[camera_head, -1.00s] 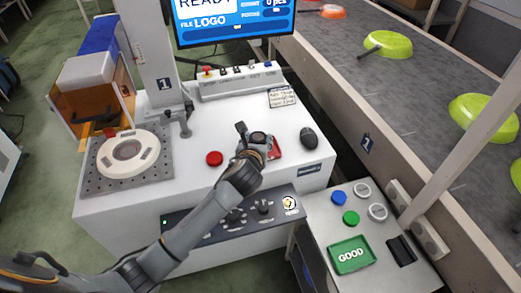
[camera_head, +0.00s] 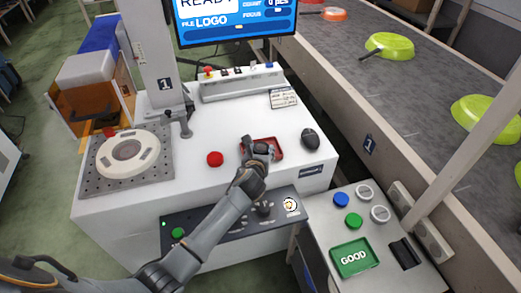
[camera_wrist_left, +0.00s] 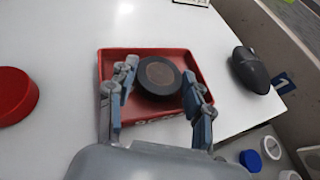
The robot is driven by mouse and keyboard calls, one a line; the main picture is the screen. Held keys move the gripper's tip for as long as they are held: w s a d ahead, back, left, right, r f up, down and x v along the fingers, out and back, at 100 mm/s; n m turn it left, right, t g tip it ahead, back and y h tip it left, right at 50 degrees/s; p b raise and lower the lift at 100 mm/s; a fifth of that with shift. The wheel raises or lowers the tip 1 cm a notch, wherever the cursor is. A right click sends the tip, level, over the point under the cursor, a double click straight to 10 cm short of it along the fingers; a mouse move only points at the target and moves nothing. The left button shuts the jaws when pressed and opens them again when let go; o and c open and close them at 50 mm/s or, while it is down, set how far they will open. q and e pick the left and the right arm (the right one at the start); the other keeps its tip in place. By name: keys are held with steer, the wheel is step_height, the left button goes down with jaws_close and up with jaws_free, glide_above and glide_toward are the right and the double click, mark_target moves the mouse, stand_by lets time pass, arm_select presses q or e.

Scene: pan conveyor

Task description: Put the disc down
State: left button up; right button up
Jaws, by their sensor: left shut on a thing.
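The disc (camera_wrist_left: 160,76) is dark and round with a brownish top face. My left gripper (camera_wrist_left: 157,88) is shut on it, one finger at each side, in the left wrist view. The disc is over the red tray (camera_wrist_left: 182,56), inside its outline; I cannot tell whether it touches the tray floor. In the head view my left gripper (camera_head: 257,151) is over the same red tray (camera_head: 275,145) on the white table, and its hand largely hides the disc. My right gripper is not in view.
A green GOOD tray (camera_head: 353,257) stands on the side table with blue, green and silver discs. The conveyor (camera_head: 430,100) carries green pans.

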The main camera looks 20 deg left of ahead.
arm_select(q)
steer(key=o, duration=1.2)
steer(key=shift+s+r, duration=0.15)
steer(key=shift+s, duration=0.05)
steer(key=p+v, duration=0.1)
steer(key=v, duration=1)
steer(key=shift+s, duration=0.25)
steer(key=shift+r, duration=0.15)
